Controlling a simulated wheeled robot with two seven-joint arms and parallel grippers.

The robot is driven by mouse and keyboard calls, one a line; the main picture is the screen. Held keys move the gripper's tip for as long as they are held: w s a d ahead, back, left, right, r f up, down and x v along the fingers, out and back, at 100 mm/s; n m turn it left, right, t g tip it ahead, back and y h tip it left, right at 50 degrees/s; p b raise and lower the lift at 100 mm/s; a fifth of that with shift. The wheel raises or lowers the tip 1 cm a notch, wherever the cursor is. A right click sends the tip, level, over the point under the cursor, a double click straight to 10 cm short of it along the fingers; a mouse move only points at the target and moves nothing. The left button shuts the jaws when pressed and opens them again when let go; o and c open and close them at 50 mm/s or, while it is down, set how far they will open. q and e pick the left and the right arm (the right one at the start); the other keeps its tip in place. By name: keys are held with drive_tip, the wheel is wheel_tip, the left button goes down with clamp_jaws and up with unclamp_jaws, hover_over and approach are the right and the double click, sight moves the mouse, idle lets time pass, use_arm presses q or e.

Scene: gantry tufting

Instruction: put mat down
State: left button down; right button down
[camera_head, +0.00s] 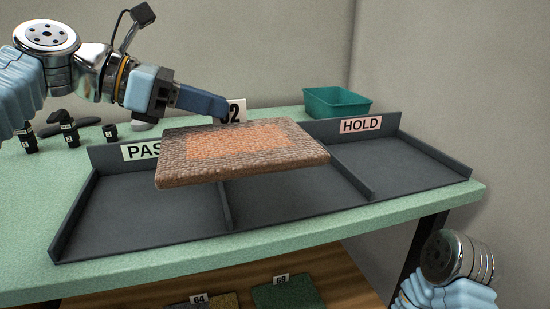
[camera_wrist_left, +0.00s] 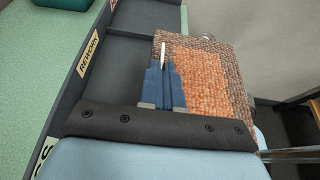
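The mat (camera_head: 245,155) has an orange centre and a brown-grey border. It hangs above the dark sorting tray (camera_head: 108,215), over the divider between the left and middle compartments and mostly over the middle one. My left gripper (camera_head: 222,108) is at its far edge, blue fingers together beside a white tag reading "2" (camera_head: 237,111). In the left wrist view the fingers (camera_wrist_left: 163,70) overlap the mat (camera_wrist_left: 210,75), with the tag edge-on at their tips; the exact grip is partly hidden. My right gripper is out of view.
The left compartment's label (camera_head: 140,151) is partly covered; the right one reads HOLD (camera_head: 360,125). A REWORK label (camera_wrist_left: 89,54) shows in the wrist view. A teal bin (camera_head: 337,102) stands behind the tray. Small dark numbered items (camera_head: 68,132) stand left. Tagged samples (camera_head: 288,293) lie below.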

use_arm(q)
drive_tip(key=w+d+f, duration=0.3)
drive_tip(key=w+f, duration=0.1)
drive_tip(key=w+d+f+b, duration=0.1)
drive_tip(key=w+d+f, duration=0.3)
drive_tip(key=shift+d, duration=0.2)
drive_tip(key=shift+w+d+f, duration=0.1)
drive_tip(key=shift+f, duration=0.15)
drive_tip(key=f, duration=0.1)
drive_tip(key=f+b, duration=0.1)
drive_tip(key=f, duration=0.1)
drive_tip(key=shift+w+d+f, duration=0.2)
drive_tip(key=shift+f, duration=0.1)
drive_tip(key=c, duration=1.3)
unclamp_jaws()
drive_tip(key=shift+c, duration=0.2)
